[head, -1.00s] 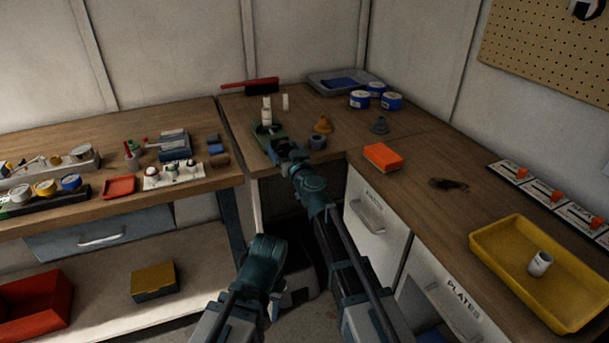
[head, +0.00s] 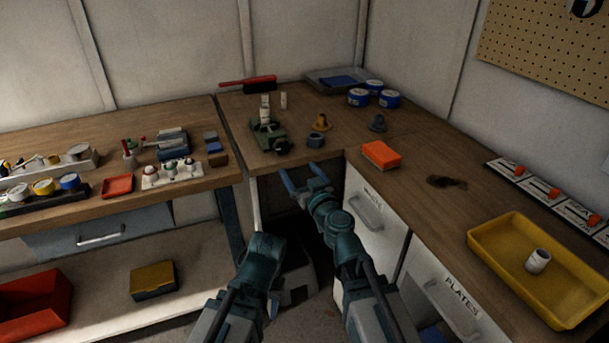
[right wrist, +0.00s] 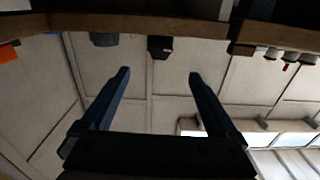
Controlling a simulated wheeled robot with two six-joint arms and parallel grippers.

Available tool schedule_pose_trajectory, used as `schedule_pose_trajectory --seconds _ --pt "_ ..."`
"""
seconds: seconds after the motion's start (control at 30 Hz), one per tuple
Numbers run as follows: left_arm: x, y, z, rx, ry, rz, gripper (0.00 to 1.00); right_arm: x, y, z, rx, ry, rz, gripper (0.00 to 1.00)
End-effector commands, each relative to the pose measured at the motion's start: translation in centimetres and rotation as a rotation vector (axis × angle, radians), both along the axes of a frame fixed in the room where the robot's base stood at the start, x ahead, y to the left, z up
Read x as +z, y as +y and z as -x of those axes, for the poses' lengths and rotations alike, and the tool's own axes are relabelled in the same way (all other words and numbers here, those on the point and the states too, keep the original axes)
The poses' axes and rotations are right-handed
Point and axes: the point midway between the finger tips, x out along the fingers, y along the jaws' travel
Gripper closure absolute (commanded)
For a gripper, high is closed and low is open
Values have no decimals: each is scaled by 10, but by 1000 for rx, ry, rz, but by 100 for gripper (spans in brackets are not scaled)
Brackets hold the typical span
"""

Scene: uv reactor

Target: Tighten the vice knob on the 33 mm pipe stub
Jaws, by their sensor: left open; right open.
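The green vice (head: 268,138) sits on the back corner bench near its front edge. A white pipe stub (head: 265,112) stands upright in it. Its dark knob (head: 283,146) faces the front edge; a dark block at the bench edge in the right wrist view (right wrist: 159,47) looks like this vice end. My right gripper (head: 301,170) is open and empty, in front of and below the bench edge, apart from the vice. Its two fingers are spread in the right wrist view (right wrist: 158,75). My left gripper (head: 274,302) is low, away from the bench, its fingers hard to make out.
A grey-blue cup (head: 315,141), an orange funnel-like piece (head: 321,122) and a grey one (head: 377,123) stand right of the vice. An orange sponge block (head: 381,155) lies near the edge. Another white cylinder (head: 283,100) stands behind. A yellow tray (head: 483,245) is at right.

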Motion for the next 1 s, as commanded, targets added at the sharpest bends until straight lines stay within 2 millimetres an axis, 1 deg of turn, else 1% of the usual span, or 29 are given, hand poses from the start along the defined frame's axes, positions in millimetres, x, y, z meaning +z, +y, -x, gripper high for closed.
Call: schedule_pose_trajectory --seconds 0.4,0.6,0.8,1.0 --pt "2 0 0 0 0 0 56 2 -7 7 6 159 -480 6" --pt "3 0 0 0 0 0 56 3 -10 10 10 225 -671 6" --pt "3 0 0 0 0 0 56 3 -12 12 11 263 -785 6" --pt "-1 0 0 0 0 0 56 -1 -10 13 -9 261 -810 6"
